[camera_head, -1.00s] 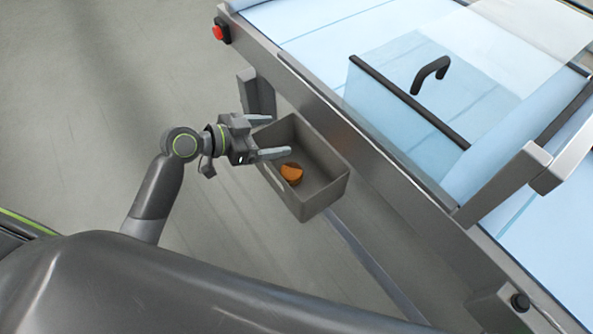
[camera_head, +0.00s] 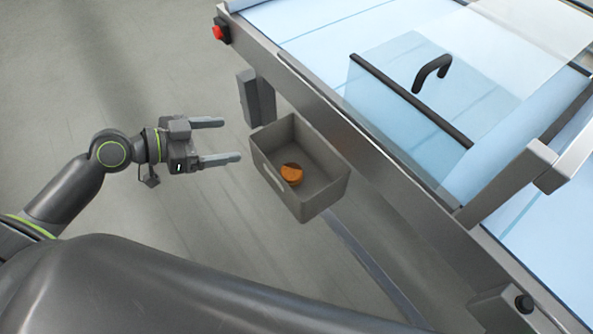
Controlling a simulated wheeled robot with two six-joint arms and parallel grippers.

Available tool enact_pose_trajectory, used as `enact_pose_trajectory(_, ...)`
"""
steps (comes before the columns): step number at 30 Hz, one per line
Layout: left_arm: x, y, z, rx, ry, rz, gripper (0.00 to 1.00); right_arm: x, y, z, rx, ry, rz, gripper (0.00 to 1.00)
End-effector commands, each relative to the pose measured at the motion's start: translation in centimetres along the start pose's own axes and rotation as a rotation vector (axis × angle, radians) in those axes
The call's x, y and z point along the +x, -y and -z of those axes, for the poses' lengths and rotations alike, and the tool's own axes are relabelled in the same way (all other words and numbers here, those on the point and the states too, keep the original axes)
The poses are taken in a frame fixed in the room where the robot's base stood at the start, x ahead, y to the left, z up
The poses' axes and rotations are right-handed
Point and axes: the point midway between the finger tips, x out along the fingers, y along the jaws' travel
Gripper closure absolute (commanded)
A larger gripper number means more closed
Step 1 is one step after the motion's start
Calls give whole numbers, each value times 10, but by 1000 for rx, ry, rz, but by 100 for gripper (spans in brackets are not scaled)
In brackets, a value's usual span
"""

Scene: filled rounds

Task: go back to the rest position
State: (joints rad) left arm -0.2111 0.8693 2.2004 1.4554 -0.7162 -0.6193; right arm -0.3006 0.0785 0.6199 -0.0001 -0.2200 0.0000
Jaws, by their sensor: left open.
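My left gripper (camera_head: 231,141) is open and empty, left of the grey bin and apart from it. Its two fingers point right, toward the bin. The grey open-topped bin (camera_head: 322,190) is fixed at the side of the conveyor machine. A round orange-brown piece (camera_head: 292,174) lies on the floor of the bin. My right gripper is not in view.
The conveyor (camera_head: 300,25) with its light blue belt and metal side rail fills the right. A clear guard with a black handle (camera_head: 431,70) stands over the belt. A red button (camera_head: 218,32) sits at the rail's far corner. Open floor (camera_head: 120,70) lies to the left.

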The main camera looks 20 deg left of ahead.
Motion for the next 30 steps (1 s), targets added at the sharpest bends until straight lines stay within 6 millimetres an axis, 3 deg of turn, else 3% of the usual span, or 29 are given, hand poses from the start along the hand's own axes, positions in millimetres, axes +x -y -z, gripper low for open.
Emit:
enact_pose_trajectory(20, -3, 4, -3, -10, 3, 13, 19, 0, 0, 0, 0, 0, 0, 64)
enact_pose_trajectory(23, 0, 24, -21, -50, 19, 77, 19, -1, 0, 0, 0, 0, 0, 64)
enact_pose_trajectory(25, 1, 47, -47, -101, 43, 156, 19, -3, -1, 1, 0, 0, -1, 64)
enact_pose_trajectory(29, 0, 92, -120, -222, 120, 340, 19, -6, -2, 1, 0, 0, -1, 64)
enact_pose_trajectory(30, -1, 101, -146, -260, 150, 393, 19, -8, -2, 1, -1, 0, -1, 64)
